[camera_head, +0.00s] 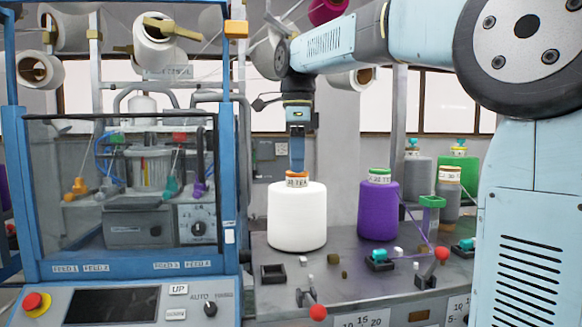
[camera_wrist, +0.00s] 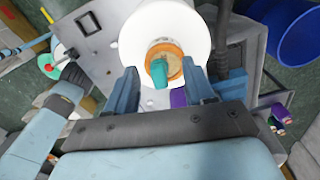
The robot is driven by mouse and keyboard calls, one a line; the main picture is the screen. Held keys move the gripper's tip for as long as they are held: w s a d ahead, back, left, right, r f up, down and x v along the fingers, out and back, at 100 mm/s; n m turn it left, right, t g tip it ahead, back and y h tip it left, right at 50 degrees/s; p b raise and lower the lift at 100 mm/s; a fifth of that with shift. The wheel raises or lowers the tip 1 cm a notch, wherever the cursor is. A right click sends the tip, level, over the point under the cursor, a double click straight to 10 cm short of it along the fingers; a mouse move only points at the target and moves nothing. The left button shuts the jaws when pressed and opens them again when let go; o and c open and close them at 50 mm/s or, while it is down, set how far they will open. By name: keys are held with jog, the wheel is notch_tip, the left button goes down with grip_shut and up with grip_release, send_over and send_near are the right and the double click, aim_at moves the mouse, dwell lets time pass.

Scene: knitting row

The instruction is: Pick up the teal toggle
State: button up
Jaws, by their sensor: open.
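A small teal toggle (camera_wrist: 160,73) shows in the wrist view on top of the orange-ringed core of a white yarn cone (camera_wrist: 140,45). My gripper (camera_wrist: 162,72) is open, with one blue finger on each side of the toggle and visible gaps between. In the head view my gripper (camera_head: 298,165) points straight down over the same white cone (camera_head: 297,220), which stands upright with a labelled orange top. The toggle on the cone is hidden behind my fingers in the head view. Another teal toggle-like piece (camera_head: 172,187) shows behind the machine's clear panel.
A purple cone (camera_head: 378,212) stands right of the white one. Grey and green cones (camera_head: 462,165) with teal tops stand behind it. Small blocks, teal pieces (camera_head: 380,255) and a red-knobbed lever (camera_head: 317,311) are on the grey table. A blue-framed machine (camera_head: 228,200) stands left.

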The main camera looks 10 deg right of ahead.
jog(key=shift+f, duration=0.1)
jog(key=c, duration=0.9)
jog(key=shift+c, duration=0.2)
notch_tip(320, 180, up, 3)
jog(key=s+d+r, duration=0.7)
jog(key=d+r, duration=0.3)
jog(key=d, duration=0.2)
dwell(0.6)
